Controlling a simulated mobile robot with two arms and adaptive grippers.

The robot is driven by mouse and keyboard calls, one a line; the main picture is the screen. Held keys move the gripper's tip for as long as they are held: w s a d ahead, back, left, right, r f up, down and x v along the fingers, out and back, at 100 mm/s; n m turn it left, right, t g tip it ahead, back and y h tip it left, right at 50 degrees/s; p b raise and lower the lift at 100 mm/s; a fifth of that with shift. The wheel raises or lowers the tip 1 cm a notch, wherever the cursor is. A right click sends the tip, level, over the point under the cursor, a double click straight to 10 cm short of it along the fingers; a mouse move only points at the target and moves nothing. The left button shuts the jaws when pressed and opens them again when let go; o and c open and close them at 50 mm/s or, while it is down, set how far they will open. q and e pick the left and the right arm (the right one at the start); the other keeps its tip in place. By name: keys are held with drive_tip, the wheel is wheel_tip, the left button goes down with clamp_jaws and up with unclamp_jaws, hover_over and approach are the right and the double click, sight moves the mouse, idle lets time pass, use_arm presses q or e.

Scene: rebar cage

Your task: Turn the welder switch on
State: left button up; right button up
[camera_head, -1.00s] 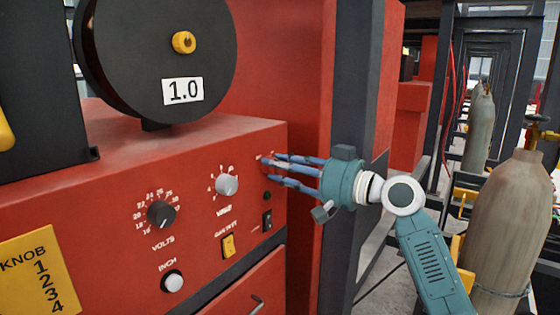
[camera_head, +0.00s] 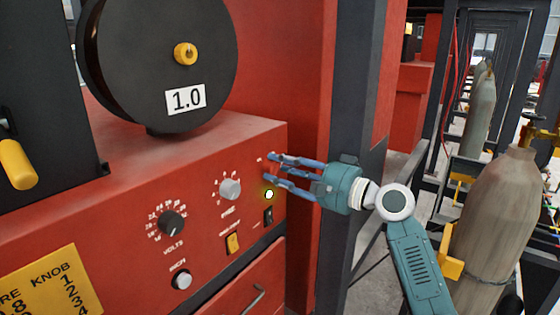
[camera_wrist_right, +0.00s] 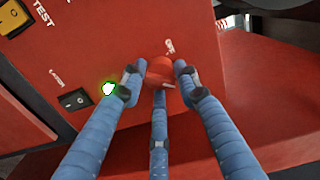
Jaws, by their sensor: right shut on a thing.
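The red welder (camera_head: 130,200) fills the left of the head view, its control panel facing me. A red rotary switch (camera_wrist_right: 161,72) sits near the panel's right edge. My right gripper (camera_head: 270,169) reaches it from the right, and its blue fingers are shut on the switch. In the head view the fingers mostly hide the switch; in the wrist view they stand around it. A small indicator lamp (camera_head: 268,194) just below glows green-white, and it also shows lit in the wrist view (camera_wrist_right: 109,88). My left gripper is not in view.
A black rocker switch (camera_head: 268,215) and a yellow rocker (camera_head: 232,243) lie below the lamp. A volts knob (camera_head: 170,223) and a grey knob (camera_head: 230,189) are further left. A black wire spool (camera_head: 150,60) stands on top. Gas cylinders (camera_head: 495,220) stand at right.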

drive_tip(key=shift+d+r+m+p, duration=0.15)
drive_tip(key=shift+r+m+p, duration=0.35)
drive_tip(key=shift+m, duration=0.3)
drive_tip(key=shift+f, duration=0.1)
drive_tip(key=o, duration=0.9)
drive_tip(key=shift+o, duration=1.2)
drive_tip(key=shift+w+f, duration=0.1)
drive_tip(key=shift+f, duration=0.15)
drive_tip(key=v, duration=1.2)
